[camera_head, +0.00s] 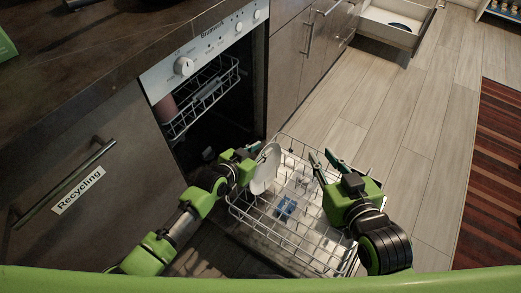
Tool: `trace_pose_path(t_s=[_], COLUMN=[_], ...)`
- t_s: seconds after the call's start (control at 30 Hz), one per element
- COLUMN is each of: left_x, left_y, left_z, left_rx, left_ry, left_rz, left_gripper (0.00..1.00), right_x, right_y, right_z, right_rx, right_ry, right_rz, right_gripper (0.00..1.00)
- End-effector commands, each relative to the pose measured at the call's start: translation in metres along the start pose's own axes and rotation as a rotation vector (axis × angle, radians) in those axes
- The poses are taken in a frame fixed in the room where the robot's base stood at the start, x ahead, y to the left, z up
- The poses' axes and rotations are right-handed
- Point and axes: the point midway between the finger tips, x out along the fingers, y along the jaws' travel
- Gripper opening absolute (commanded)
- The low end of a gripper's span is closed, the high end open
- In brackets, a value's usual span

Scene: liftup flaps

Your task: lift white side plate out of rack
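The white side plate (266,172) stands on edge, slightly tilted, at the left part of the dishwasher's lower rack (245,212). My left gripper (256,152) is at the plate's upper left edge, with its fingertips partly hidden by the plate. I cannot tell whether it is shut on the plate or only beside it. I also cannot tell whether the plate's lower edge touches the rack. My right gripper (324,161) is open and empty above the right part of the rack, apart from the plate.
A small blue item (286,207) lies in the rack. The open dishwasher (208,50) has an upper rack (203,100) holding a reddish cup (168,106). The counter (80,60) is at left. An open drawer (385,28) stands at the back.

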Motion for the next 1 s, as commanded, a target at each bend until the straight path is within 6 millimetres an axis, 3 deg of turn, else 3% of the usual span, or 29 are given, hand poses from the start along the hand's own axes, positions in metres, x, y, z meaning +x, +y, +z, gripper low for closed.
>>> trace_pose_path(t_s=[0.07,0.23,0.47,0.77,1.0], left_x=[0.0,0.0,-0.001,-0.006,-0.01], left_y=[0.0,0.0,0.0,0.0,0.0], left_z=[0.0,0.0,-0.004,-0.015,-0.022], left_rx=[0.0,0.0,-0.001,-0.002,-0.002], left_ry=[0.0,0.001,0.005,0.006,0.006], left_rz=[0.0,0.0,0.0,0.0,0.0], left_gripper=[0.21,0.0,0.0,0.0,0.0], right_x=[0.0,0.0,-0.001,-0.018,-0.043], right_y=[0.0,0.0,0.001,0.008,0.013], right_z=[0.0,0.0,0.004,0.055,0.097], right_rx=[0.0,0.0,0.0,0.001,0.005], right_ry=[0.0,-0.001,-0.02,-0.258,-0.462], right_rz=[0.0,0.0,0.002,0.016,0.027], right_gripper=[0.21,0.21,0.21,0.21,0.21])
